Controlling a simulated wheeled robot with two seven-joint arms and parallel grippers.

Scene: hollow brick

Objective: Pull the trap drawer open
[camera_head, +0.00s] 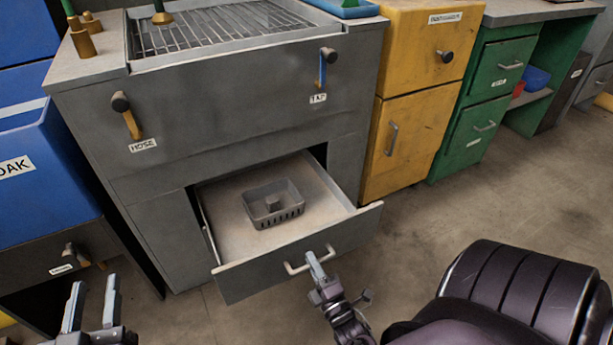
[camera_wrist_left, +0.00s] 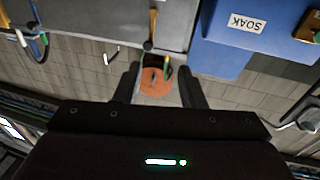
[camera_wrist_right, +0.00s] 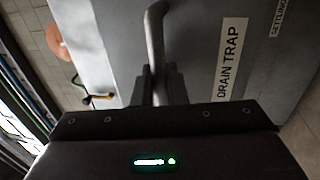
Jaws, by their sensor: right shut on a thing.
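The trap drawer (camera_head: 330,249) stands pulled out from the grey sink cabinet, its inside showing. A grey slotted basket (camera_head: 273,204) sits on the drawer floor. My right gripper (camera_head: 314,262) is shut on the drawer's bar handle (camera_head: 293,269). In the right wrist view the handle (camera_wrist_right: 154,38) runs between the fingers (camera_wrist_right: 158,85), and the drawer front (camera_wrist_right: 192,40) bears a DRAIN TRAP label (camera_wrist_right: 232,58). My left gripper (camera_head: 94,290) is open and empty, apart from the cabinet at lower left; its spread fingers show in the left wrist view (camera_wrist_left: 157,85).
The grey cabinet (camera_head: 220,130) has a rack on top and HOSE (camera_head: 125,112) and TAP (camera_head: 324,68) levers. A blue SOAK bin (camera_head: 45,175) stands left. Yellow (camera_head: 415,100) and green (camera_head: 490,95) cabinets stand right. Open floor (camera_head: 450,215) lies in front of them.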

